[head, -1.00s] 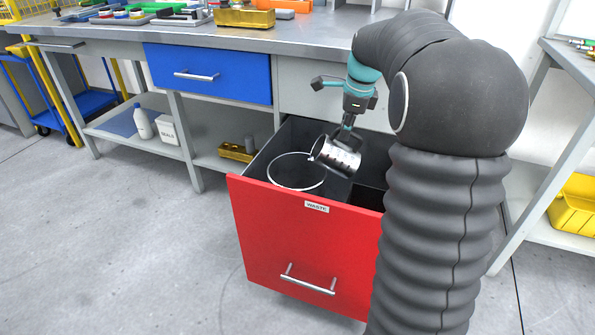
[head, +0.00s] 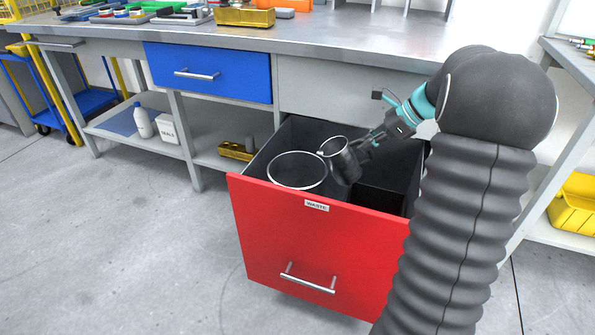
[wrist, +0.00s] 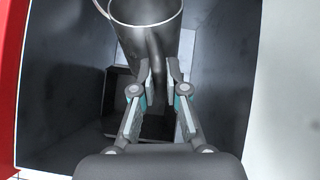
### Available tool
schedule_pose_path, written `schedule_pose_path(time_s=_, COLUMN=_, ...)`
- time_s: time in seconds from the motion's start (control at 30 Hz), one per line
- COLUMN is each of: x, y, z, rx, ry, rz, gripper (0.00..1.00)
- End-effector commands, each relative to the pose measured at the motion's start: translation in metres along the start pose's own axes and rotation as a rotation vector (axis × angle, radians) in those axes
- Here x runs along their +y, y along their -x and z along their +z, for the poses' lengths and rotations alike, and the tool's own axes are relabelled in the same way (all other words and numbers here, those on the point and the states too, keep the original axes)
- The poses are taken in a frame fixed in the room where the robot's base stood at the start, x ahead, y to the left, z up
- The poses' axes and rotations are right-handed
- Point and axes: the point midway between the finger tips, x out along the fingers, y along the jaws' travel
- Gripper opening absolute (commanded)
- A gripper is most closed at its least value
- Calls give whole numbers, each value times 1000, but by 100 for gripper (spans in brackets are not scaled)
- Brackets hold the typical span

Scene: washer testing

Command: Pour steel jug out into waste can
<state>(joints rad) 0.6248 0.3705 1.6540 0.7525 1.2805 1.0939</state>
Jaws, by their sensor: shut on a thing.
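The steel jug (head: 338,157) is in my gripper (head: 362,147), at the right edge of the waste can. It tilts toward the left, with its round mouth facing up and left. In the wrist view the jug (wrist: 150,42) is at the top, and my gripper (wrist: 158,92) is shut on its handle. The waste can (head: 297,187), dark with a pale round rim, stands inside the open red drawer. A bit of a pale rim also shows at the wrist view's upper left. The jug's contents cannot be made out.
The red drawer (head: 300,240) labelled WASTE is pulled out below the workbench (head: 230,38). Its right part holds a dark compartment. A white bottle (head: 143,121) and a white box (head: 167,129) stand on the lower shelf. The floor in front is clear.

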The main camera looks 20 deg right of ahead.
Motion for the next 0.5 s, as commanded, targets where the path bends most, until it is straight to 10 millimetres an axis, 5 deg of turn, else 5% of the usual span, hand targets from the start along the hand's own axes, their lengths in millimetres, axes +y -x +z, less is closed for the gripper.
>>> schedule_pose_path(time_s=0.5, x=-1, y=-18, z=-60, rx=-277, ry=-46, rz=20, gripper=0)
